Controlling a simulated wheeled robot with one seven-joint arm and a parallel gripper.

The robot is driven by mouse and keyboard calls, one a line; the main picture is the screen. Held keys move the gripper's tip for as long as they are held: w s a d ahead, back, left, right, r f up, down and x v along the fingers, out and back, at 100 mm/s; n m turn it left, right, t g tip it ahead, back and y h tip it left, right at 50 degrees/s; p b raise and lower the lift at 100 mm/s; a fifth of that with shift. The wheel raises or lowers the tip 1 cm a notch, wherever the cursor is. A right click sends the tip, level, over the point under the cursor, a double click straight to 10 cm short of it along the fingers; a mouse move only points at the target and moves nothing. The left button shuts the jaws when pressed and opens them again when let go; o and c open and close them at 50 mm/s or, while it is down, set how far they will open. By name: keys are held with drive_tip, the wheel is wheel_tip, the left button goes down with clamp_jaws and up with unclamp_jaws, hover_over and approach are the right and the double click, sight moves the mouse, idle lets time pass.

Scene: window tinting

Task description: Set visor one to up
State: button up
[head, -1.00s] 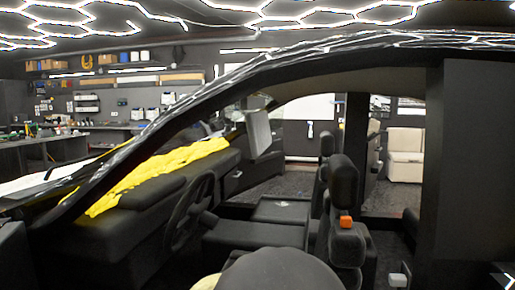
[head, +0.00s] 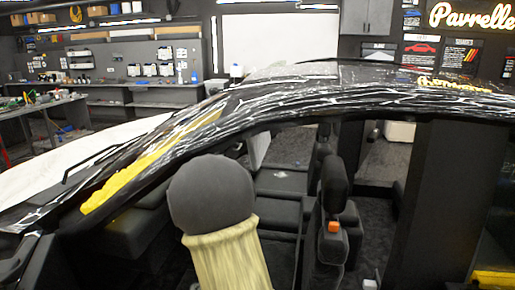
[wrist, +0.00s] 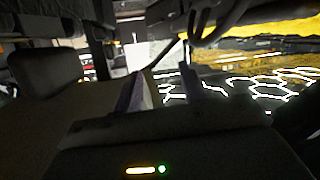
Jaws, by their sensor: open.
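A pale grey sun visor (head: 258,149) hangs down inside the car, below the front roof edge, in the head view. Only part of it shows, as a light upright panel. I cannot tell which visor it is by number. My gripper (wrist: 168,75) shows in the wrist view with its fingers apart and nothing visible between them. It is inside the cabin, but its distance from the visor is unclear. My gripper does not show in the head view.
The car's roof (head: 300,100) and sloping front pillar bound the opening. A black seat headrest (head: 335,180) with an orange piece (head: 333,227) below it stands inside. A steering wheel (wrist: 215,20) appears in the wrist view.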

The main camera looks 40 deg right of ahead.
sight(258, 165)
drive_tip(key=d+r+m+h+p, duration=0.1)
drive_tip(key=d+r+h+p, duration=0.3)
drive_tip(key=r, duration=0.5)
drive_tip(key=shift+s+d+r, duration=0.35)
drive_tip(key=shift+s+d, duration=0.1)
drive_tip(key=shift+d, duration=0.2)
drive_tip(key=p+x, duration=0.2)
drive_tip(key=x, duration=0.6)
drive_tip(key=p+x, duration=0.3)
drive_tip(key=x, duration=0.6)
drive_tip(key=shift+w+d+r, duration=0.15)
drive_tip(key=shift+d, duration=0.05)
clamp_jaws()
